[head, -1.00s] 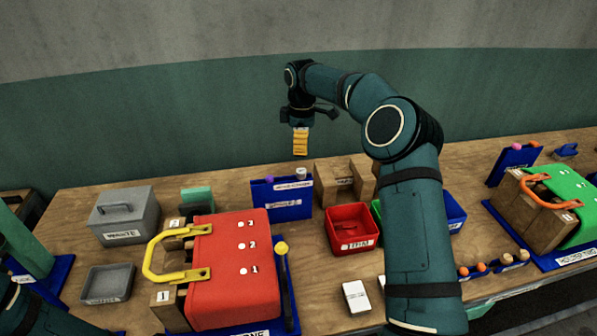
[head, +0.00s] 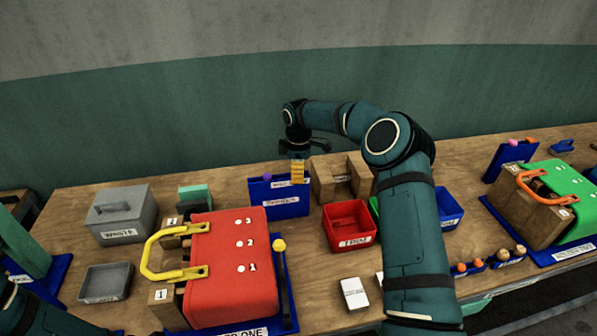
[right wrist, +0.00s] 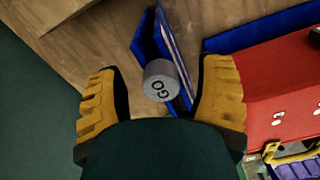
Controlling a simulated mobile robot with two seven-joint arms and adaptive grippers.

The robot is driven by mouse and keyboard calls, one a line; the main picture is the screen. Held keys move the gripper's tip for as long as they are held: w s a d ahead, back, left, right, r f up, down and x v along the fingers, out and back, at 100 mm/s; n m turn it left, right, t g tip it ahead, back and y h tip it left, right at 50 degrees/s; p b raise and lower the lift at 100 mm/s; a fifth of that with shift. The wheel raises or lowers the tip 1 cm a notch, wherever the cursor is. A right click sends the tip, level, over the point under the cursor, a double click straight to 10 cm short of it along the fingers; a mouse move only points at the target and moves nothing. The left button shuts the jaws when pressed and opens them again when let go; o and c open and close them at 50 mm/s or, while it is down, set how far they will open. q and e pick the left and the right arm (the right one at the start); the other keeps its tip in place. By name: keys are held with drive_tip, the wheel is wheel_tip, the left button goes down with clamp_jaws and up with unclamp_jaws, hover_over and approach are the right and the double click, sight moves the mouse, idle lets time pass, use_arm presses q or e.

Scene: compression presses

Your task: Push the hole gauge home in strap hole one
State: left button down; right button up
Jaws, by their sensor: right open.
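The hole gauge, a grey round head marked GO (right wrist: 160,82), stands at the blue rack (head: 263,208), which also shows in the right wrist view (right wrist: 145,45). My right gripper (head: 298,181) is open above the rack and hides the gauge in the head view. In the right wrist view its two yellow fingers (right wrist: 163,95) stand either side of the gauge head, with gaps. The red press cover (head: 222,285) has white spots numbered 1, 2 and 3; spot one (head: 241,268) is nearest the front. My left gripper is outside the frame.
A purple knob (head: 267,177) stands beside the gauge on the rack. A red bin (head: 352,238), a wooden block (head: 322,182), a grey waste box (head: 118,225) and a yellow-tipped rod (head: 279,246) are near. A green press (head: 570,185) stands at right.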

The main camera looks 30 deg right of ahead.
clamp_jaws()
drive_tip(key=shift+r, duration=0.2)
